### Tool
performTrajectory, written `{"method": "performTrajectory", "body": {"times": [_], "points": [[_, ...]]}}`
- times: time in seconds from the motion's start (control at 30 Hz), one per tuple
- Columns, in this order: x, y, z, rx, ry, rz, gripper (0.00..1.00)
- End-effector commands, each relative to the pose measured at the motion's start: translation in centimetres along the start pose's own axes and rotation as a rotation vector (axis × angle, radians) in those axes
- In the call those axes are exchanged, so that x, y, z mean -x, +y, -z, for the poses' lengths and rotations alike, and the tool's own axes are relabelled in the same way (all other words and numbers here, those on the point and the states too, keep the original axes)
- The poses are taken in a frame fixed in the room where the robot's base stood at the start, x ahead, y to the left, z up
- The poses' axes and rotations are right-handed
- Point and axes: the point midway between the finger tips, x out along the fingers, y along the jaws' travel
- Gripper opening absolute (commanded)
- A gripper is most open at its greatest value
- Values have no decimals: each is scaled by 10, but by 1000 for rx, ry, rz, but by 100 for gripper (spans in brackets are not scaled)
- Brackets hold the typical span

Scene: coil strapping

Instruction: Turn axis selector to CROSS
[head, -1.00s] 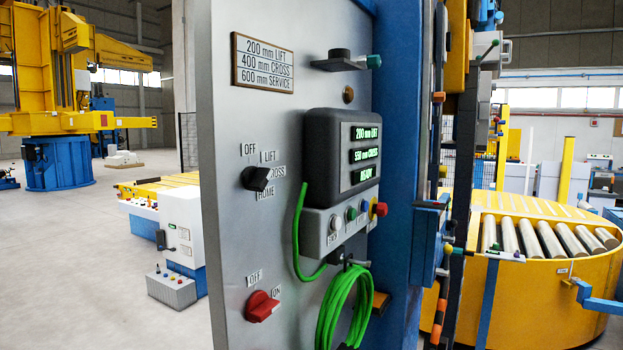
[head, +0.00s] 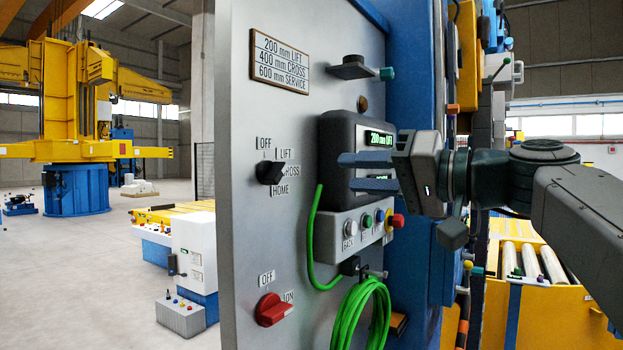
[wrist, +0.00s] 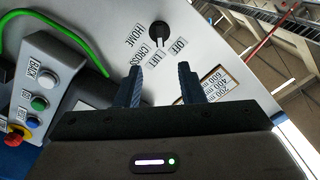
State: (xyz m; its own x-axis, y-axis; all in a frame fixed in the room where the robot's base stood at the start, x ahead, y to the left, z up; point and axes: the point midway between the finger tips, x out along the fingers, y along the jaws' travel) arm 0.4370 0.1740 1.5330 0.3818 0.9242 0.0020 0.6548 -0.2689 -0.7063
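The black axis selector knob (head: 270,171) is on the grey panel, with OFF, LIFT, CROSS and HOME labels around it. I cannot tell for sure which label it points to. It also shows in the wrist view (wrist: 159,36), ahead of the fingers. My gripper (head: 347,172) is open and empty, in front of the display box and to the right of the knob, apart from it. In the wrist view the two blue fingers of my gripper (wrist: 159,70) are spread, with bare panel between them.
The display box (head: 338,135) shows 200 mm LIFT; my gripper hides its lower lines. Below are a button box (head: 340,232), a green cable coil (head: 360,312) and a red OFF/ON switch (head: 270,310). A bracket (head: 352,70) juts out above.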

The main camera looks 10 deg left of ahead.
Motion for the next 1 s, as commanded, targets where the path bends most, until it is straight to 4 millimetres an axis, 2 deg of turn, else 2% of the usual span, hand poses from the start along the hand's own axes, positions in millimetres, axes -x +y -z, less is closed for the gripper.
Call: {"method": "performTrajectory", "body": {"times": [0.17,0.4,0.6,0.8,1.0], "points": [[-26,-2,2,-3,-3,3,35],[-78,-3,2,-5,-4,1,35],[-114,-2,2,-4,-3,0,35],[-131,0,0,-2,-1,-2,35],[-134,1,0,-2,-1,-2,35]]}}
